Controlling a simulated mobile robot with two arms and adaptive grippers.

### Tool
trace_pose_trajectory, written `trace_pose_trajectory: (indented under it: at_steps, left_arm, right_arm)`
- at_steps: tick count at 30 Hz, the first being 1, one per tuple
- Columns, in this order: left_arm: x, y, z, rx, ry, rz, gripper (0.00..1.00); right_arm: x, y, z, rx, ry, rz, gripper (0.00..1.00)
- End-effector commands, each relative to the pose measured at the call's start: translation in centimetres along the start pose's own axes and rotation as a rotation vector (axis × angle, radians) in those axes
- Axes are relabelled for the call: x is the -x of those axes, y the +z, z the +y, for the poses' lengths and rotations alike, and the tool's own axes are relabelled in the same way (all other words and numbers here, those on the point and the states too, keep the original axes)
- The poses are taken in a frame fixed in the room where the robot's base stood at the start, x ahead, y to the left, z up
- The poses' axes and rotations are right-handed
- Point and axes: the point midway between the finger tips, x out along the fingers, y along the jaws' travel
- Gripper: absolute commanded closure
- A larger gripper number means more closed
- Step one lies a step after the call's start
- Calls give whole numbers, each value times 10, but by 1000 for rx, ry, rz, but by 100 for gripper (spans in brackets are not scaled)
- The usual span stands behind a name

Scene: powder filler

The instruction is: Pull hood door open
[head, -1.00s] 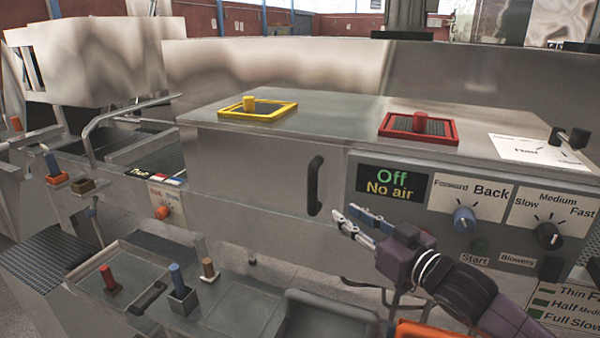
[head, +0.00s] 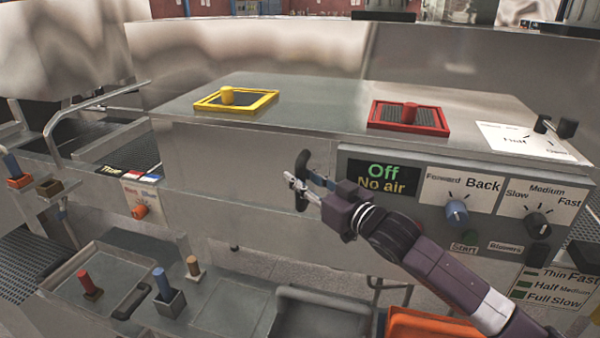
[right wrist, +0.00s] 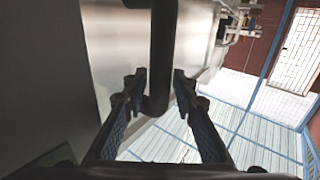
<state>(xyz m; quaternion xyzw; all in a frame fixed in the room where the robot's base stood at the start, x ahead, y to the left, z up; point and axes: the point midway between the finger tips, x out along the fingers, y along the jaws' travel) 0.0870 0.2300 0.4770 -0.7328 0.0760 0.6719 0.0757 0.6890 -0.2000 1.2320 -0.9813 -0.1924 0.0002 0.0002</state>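The hood door (head: 225,170) is a flat steel front panel that looks closed in the head view. Its black vertical handle (head: 301,165) is at the panel's right side, next to the control panel. My right gripper (head: 306,183) is at the handle's lower part, reaching in from the right. In the right wrist view the dark handle bar (right wrist: 160,60) comes down between the two parted fingers (right wrist: 156,88), with gaps visible on both sides. The gripper hides part of the handle in the head view. My left gripper is out of view.
A control panel with knobs (head: 456,212) and an "Off / No air" display (head: 384,177) is right of the handle. Yellow (head: 235,101) and red (head: 409,117) framed pieces sit on top. A tray (head: 100,285) and an orange bin (head: 425,328) lie below.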

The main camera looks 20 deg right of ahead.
Motion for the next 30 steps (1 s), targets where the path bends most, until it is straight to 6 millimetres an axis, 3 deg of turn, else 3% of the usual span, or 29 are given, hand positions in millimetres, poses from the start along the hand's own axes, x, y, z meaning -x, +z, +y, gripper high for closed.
trace_pose_trajectory:
  at_steps: [4,10,17,30]
  left_arm:
    - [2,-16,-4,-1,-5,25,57]
    - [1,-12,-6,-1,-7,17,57]
    - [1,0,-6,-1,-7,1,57]
    - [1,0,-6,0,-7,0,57]
  right_arm:
    - [-4,0,0,0,-1,0,74]
    - [-4,1,0,1,-1,-1,75]
    - [-4,1,0,0,0,-1,100]
    - [-4,1,-2,-1,7,-1,100]
